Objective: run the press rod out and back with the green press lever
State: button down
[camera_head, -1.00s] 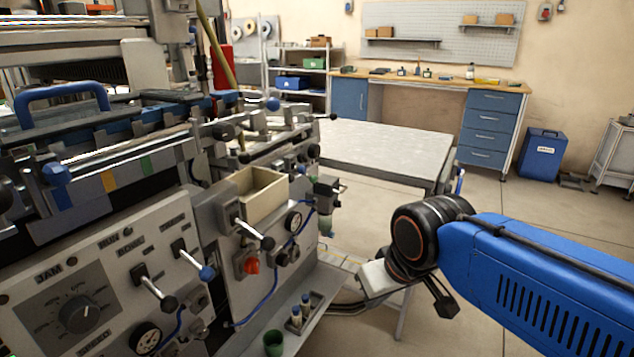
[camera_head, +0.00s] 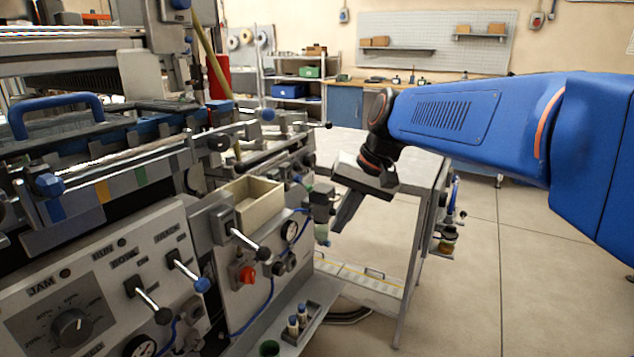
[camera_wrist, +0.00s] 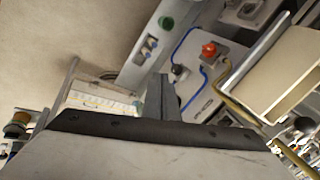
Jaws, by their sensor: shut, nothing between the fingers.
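My gripper (camera_head: 345,217) is shut and empty, pointing down in the air to the right of the machine's front corner. In the wrist view its closed fingers (camera_wrist: 161,100) stand out toward the machine's front. I cannot make out a green press lever or a press rod in either view. The levers I see on the machine panels are one with a blue knob (camera_head: 202,286), one with a black knob (camera_head: 163,315) and another black-knobbed one (camera_head: 263,253) below the beige tray. My gripper is apart from all of them.
The beige tray (camera_head: 268,208) sits on the machine above a red knob (camera_head: 247,274), which also shows in the wrist view (camera_wrist: 209,50). A table (camera_head: 425,180) is behind my gripper. The floor (camera_head: 500,270) at right is open.

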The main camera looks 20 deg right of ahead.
jog(key=w+d+r+m+y, duration=0.2)
jog(key=w+d+r, duration=0.15)
jog(key=w, duration=0.45)
jog(key=m+y, duration=0.2)
send_near(302, 183)
jog(key=shift+t, duration=0.3)
jog(key=d, duration=0.4)
jog(key=shift+s+d, duration=0.2)
jog(key=shift+s, duration=0.05)
jog(key=x, duration=1)
